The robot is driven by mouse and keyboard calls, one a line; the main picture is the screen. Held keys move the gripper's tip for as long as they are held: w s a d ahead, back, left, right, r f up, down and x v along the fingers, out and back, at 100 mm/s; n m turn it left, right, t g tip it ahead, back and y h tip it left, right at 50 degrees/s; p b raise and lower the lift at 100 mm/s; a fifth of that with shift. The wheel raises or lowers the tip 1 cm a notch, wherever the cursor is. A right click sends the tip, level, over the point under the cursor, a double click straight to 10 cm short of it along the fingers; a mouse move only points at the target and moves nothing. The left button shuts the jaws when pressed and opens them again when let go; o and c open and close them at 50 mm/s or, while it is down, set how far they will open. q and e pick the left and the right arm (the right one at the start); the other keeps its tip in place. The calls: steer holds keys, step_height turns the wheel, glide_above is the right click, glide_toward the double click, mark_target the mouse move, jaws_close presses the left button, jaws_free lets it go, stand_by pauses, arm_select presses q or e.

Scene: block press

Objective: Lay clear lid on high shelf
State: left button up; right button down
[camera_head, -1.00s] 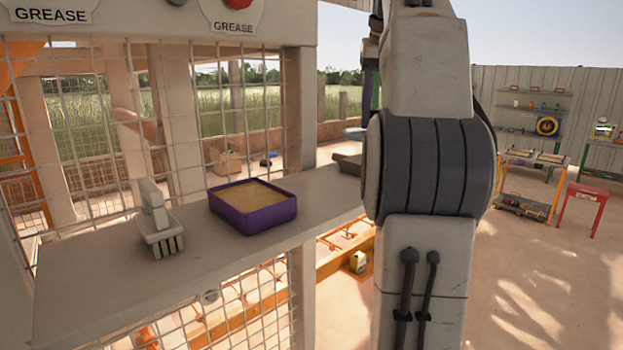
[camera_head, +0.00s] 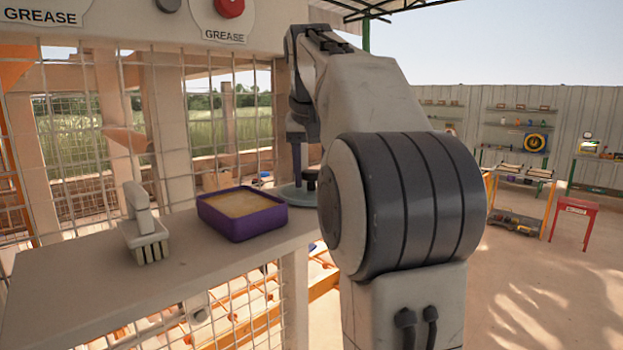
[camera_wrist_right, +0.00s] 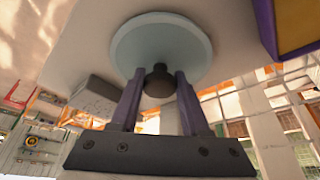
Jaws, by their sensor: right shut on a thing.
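The clear lid (camera_head: 293,194) is a pale, see-through bluish disc with a dark round knob (camera_head: 310,178). It is at the right end of the shelf (camera_head: 75,285), right of the purple tub. My right gripper (camera_head: 302,172) is shut on the knob from above. In the right wrist view the lid (camera_wrist_right: 160,28) shows whole, with the knob (camera_wrist_right: 158,82) between the two fingers (camera_wrist_right: 158,92). The lid is level with or just above the shelf surface; I cannot tell if it touches. My left gripper is out of view.
The purple tub (camera_head: 245,226) with yellowish contents and a white brush (camera_head: 145,235) stand on the shelf. A grey block (camera_wrist_right: 95,97) shows beside the lid in the right wrist view. Wire mesh (camera_head: 230,130) stands behind the shelf. My right arm hides the shelf's right end.

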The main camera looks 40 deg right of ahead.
steer(key=shift+f, duration=0.15)
steer(key=shift+c, duration=1.9)
jaws_free()
steer(key=shift+f, duration=0.1)
steer(key=p+v, duration=0.3)
steer(key=v, duration=0.9)
steer(key=shift+r, duration=0.2)
steer(key=shift+d, duration=0.1)
